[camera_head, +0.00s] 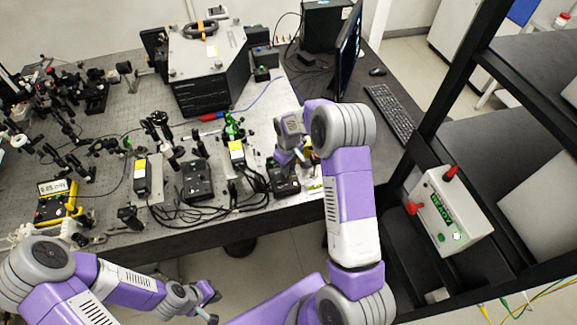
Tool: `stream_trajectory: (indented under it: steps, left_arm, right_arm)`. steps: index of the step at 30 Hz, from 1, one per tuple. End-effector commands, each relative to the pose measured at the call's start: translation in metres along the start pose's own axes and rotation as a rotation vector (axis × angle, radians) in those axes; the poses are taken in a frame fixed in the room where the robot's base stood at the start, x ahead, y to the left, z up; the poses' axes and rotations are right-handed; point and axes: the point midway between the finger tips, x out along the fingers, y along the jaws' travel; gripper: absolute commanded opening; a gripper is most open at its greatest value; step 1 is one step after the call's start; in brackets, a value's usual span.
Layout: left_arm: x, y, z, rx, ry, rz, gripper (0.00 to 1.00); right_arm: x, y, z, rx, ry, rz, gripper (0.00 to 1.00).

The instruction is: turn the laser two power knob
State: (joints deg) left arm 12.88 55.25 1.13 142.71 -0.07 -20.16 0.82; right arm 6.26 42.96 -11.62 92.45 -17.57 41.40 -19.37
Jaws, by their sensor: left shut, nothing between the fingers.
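Two black controller boxes stand near the front edge of the optical bench: one left of centre (197,181) and one to the right (283,180). I cannot read labels, so I cannot tell which is laser two, and its power knob is too small to make out. My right gripper (291,160) points down just above the right-hand box, and its wrist and fingers hide part of that box. Its fingers are too small to show whether they are apart or touch the box. My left gripper (211,305) is shut and empty, low in front of the bench, away from both boxes.
Black cables lie between the boxes. A yellow multimeter (57,202) and dense optics fill the bench's left. A large black instrument (208,70) stands behind. A monitor (348,50) and keyboard (390,112) are at the back right. A white box with red knobs (449,212) is on the right rack.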

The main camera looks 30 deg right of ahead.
Motion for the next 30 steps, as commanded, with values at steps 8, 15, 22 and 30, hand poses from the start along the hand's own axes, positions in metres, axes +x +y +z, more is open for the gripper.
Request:
stream_trajectory:
  steps: [8,15,22,30]
  left_arm:
    - [0.000,0.000,0.000,0.000,0.000,0.000,0.00]
    - [0.012,-0.005,-0.001,0.000,0.000,0.000,0.00]
    - [0.019,-0.007,-0.001,0.000,0.000,0.000,0.00]
    - [0.019,-0.007,-0.001,0.000,0.000,0.000,0.00]
  right_arm:
    - [0.000,0.000,0.000,0.002,0.000,0.000,0.00]
    - [0.001,0.000,0.000,0.184,0.001,0.001,0.00]
    - [0.000,0.000,0.000,0.424,0.001,0.001,0.00]
    - [-0.001,0.000,0.000,0.480,0.001,0.000,0.00]
